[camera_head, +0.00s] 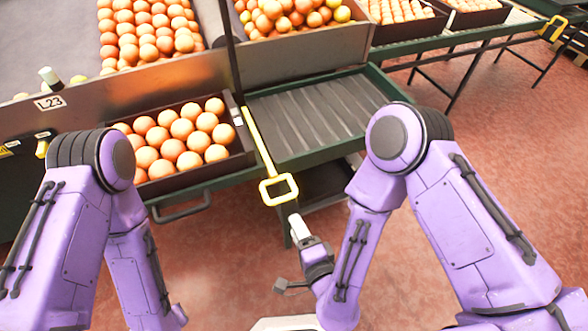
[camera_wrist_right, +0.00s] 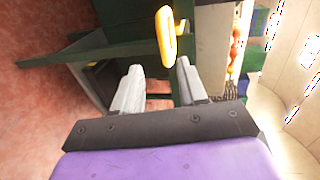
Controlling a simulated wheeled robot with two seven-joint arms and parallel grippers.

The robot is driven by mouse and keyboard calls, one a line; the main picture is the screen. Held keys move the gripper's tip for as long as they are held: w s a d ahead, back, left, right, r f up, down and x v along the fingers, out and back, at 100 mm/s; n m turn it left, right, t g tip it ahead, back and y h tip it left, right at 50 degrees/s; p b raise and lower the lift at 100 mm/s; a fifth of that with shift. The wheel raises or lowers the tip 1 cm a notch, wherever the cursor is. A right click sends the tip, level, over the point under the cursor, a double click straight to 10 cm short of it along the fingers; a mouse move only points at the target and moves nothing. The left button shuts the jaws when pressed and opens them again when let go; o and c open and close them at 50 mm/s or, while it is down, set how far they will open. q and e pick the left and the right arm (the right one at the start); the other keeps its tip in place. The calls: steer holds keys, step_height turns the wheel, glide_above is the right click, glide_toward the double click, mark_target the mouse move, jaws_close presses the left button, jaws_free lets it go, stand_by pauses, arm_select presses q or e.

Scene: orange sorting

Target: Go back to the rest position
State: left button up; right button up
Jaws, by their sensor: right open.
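My right gripper (camera_head: 291,258) hangs low in front of the sorting bench in the head view, below a yellow handle and apart from it. In the right wrist view its two pale fingers (camera_wrist_right: 160,88) stand apart with nothing between them. My left arm comes in at the left of the head view and bends downward. Its gripper is outside the picture. Both arms are bent with their forearms pointing down.
A dark crate of oranges (camera_head: 243,158) stands on the bench between my arms. Right of it is an empty ribbed tray area (camera_head: 318,112). The yellow handle (camera_head: 279,189) juts from the bench front and shows in the wrist view (camera_wrist_right: 166,35). Red floor (camera_head: 420,270) is clear.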

steer(key=s+d+f+n+g+h+p, duration=0.3)
steer(key=s+d+f+n+g, duration=0.35)
steer(key=d+f+n, duration=0.35)
steer(key=s+d+r+m+g+h+p, duration=0.1)
steer(key=s+d, duration=0.3)
steer(key=d, duration=0.4)
steer(key=s+d+r+m+g+h+p, duration=0.1)
steer(key=s+d+g+h, duration=0.3)
steer(key=d, duration=0.4)
steer(key=shift+s+d+p, duration=0.35)
steer(key=shift+s+p, duration=0.1)
steer(key=shift+p, duration=0.3)
